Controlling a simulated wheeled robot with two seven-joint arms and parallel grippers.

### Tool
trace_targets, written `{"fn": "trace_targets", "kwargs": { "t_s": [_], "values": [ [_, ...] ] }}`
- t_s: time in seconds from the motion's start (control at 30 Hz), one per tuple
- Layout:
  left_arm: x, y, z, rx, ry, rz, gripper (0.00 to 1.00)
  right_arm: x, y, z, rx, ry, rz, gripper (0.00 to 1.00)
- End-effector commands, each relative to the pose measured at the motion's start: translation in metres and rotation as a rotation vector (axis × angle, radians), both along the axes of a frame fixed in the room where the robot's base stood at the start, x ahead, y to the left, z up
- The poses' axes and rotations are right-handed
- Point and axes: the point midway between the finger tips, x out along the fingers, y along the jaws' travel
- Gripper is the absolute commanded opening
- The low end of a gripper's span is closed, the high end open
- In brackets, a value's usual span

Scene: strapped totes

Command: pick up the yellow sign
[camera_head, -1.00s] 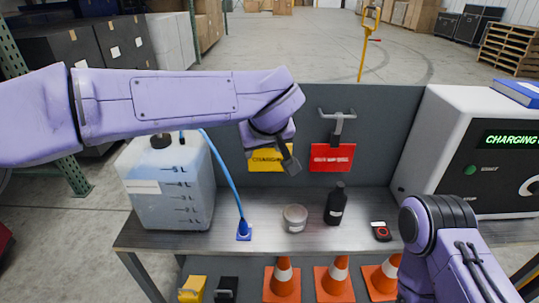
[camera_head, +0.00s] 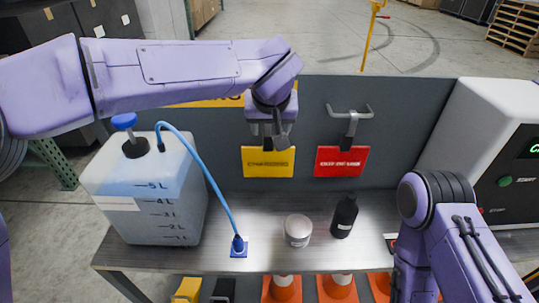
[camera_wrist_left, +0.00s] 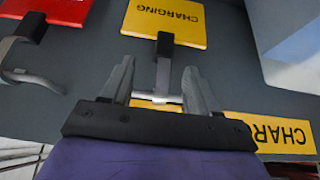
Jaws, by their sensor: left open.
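The yellow sign (camera_head: 268,169) with black lettering hangs on the grey back panel, left of a red sign. In the left wrist view the yellow sign (camera_wrist_left: 190,22) reads CHARGING upside down, with a dark strap or hanger (camera_wrist_left: 163,65) running from it between my fingers. My left gripper (camera_head: 275,140) is open at the sign's upper edge in the head view. In the wrist view its two fingers (camera_wrist_left: 160,85) stand either side of the hanger; contact cannot be told. My right gripper is out of view; only my right arm shows.
The red sign (camera_head: 341,168) hangs under a metal hook (camera_head: 349,115). A larger yellow plate (camera_head: 215,102) sits higher, partly behind my arm. The bench (camera_head: 265,205) holds a liquid tank (camera_head: 150,190), a grey cup (camera_head: 298,231), a dark bottle (camera_head: 345,216) and a white charging box (camera_head: 470,130).

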Motion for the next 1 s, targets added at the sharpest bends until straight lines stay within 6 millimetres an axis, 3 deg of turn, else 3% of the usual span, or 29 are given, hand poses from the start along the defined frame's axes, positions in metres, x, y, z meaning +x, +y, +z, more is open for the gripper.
{"fn": "trace_targets", "kwargs": {
  "t_s": [0.37, 0.63, 0.67, 0.83, 1.0],
  "values": [
    [0.029, 0.004, -0.051, 0.0, -0.001, -0.001, 0.6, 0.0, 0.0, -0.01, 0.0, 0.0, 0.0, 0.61],
    [0.032, 0.003, -0.055, -0.001, -0.001, -0.003, 0.6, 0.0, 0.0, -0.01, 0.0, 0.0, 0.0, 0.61],
    [0.032, 0.003, -0.055, -0.001, -0.001, -0.003, 0.56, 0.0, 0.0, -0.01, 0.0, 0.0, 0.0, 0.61],
    [0.032, 0.003, -0.055, -0.001, -0.001, -0.003, 0.01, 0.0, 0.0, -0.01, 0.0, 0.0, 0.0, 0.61],
    [0.032, 0.003, -0.055, -0.001, -0.002, -0.003, 0.0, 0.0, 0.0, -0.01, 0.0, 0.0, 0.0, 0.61]
  ]
}}
